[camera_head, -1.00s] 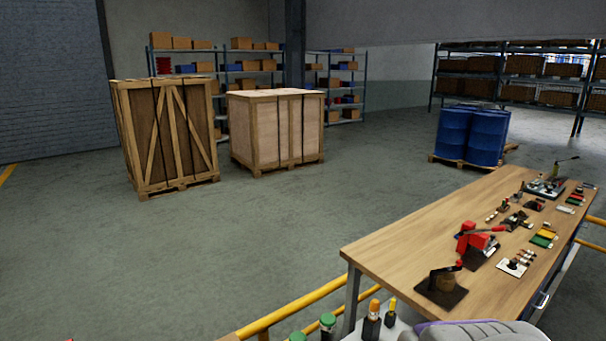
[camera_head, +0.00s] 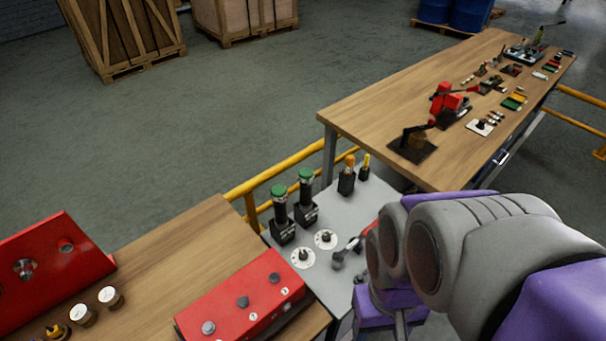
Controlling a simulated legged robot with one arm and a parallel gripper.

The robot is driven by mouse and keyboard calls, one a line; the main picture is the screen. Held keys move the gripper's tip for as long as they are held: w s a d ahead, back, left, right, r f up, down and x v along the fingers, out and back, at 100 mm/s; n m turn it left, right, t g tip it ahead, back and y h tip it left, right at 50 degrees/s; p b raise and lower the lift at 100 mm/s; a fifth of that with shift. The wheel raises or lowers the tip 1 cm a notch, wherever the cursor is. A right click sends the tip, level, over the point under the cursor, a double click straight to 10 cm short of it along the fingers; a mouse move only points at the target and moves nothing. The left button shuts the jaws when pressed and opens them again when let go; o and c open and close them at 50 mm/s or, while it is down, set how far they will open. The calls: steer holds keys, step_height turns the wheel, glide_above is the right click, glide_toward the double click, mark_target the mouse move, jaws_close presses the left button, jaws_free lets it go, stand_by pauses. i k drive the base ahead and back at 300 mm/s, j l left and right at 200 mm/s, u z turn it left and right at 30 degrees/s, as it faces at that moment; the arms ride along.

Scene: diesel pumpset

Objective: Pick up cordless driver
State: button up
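I cannot pick out a cordless driver for certain. A red tool with a dark base (camera_head: 449,102) stands on the far wooden table (camera_head: 375,97). A grey and red item (camera_head: 346,252) on the grey tabletop (camera_head: 338,208) is partly hidden behind my arm, and I cannot tell what it is. My grey and purple arm fills the lower right. My gripper's fingers do not show, so its place relative to these things is hidden.
A near wooden table (camera_head: 165,255) holds a red control box (camera_head: 240,300), a red panel (camera_head: 45,272) and white-topped knobs. Green-topped black posts (camera_head: 280,212) rise from the grey tabletop. A yellow rail (camera_head: 285,165) runs behind. Open floor lies left; wooden crates (camera_head: 125,35) stand beyond.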

mark_target(306, 175)
steer(key=k+j+u, duration=0.1)
steer(key=j+u, duration=0.6)
steer(key=k+l, duration=0.1)
steer(key=l, duration=0.8)
steer(key=k+l, duration=0.1)
steer(key=l, duration=0.85)
steer(key=k+l, duration=0.1)
steer(key=l, duration=0.8)
steer(key=i+j, duration=0.2)
steer(key=i+z, duration=0.05)
steer(key=i, duration=0.05)
